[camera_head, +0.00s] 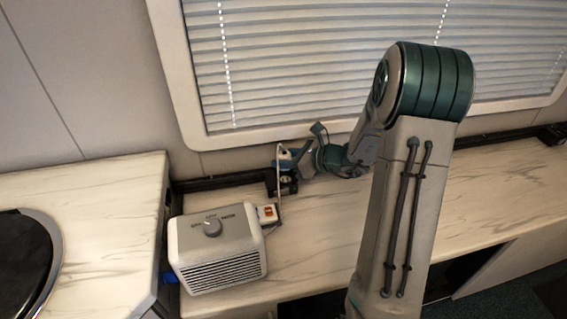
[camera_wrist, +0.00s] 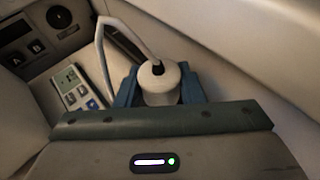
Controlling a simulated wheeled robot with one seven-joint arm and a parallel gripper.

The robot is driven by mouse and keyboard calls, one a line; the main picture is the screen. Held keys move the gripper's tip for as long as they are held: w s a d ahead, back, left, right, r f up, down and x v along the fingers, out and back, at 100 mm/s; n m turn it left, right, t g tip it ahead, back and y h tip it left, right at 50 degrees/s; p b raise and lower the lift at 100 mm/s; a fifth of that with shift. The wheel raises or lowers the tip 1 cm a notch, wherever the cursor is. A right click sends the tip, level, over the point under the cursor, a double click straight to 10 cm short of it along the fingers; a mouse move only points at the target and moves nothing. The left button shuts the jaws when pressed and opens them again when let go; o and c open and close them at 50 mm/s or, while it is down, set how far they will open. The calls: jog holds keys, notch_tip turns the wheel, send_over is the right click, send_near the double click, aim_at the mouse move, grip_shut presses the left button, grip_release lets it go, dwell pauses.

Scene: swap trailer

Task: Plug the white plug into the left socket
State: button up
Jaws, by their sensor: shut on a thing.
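The white plug (camera_wrist: 160,84) sits between the two blue fingers of my gripper (camera_wrist: 160,92) in the wrist view, with its cord running from its dark-centred back end. My gripper (camera_head: 293,158) is shut on it, over the dark socket unit (camera_head: 286,183) at the back of the counter in the head view. One round socket shows on that unit. The left socket cannot be made out, and the plug's front end is hidden, so I cannot tell whether it touches or sits in a socket.
A white heater (camera_head: 216,247) with a dial stands on the counter (camera_head: 330,225). A white cord (camera_head: 278,175) rises near the sockets. The wall and window blinds (camera_head: 300,70) are close behind.

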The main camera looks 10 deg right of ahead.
aim_at(286, 180)
jog(key=shift+d+f+b, duration=0.15)
jog(key=shift+f+b, duration=0.3)
jog(key=shift+f, duration=0.3)
jog(key=shift+f+b, duration=0.65)
jog(key=shift+f, duration=0.3)
jog(key=shift+f+b, duration=0.85)
jog(key=shift+b, duration=0.05)
dwell(0.7)
jog(key=o, duration=1.1)
jog(key=shift+c, duration=0.2)
jog(key=shift+r, duration=0.1)
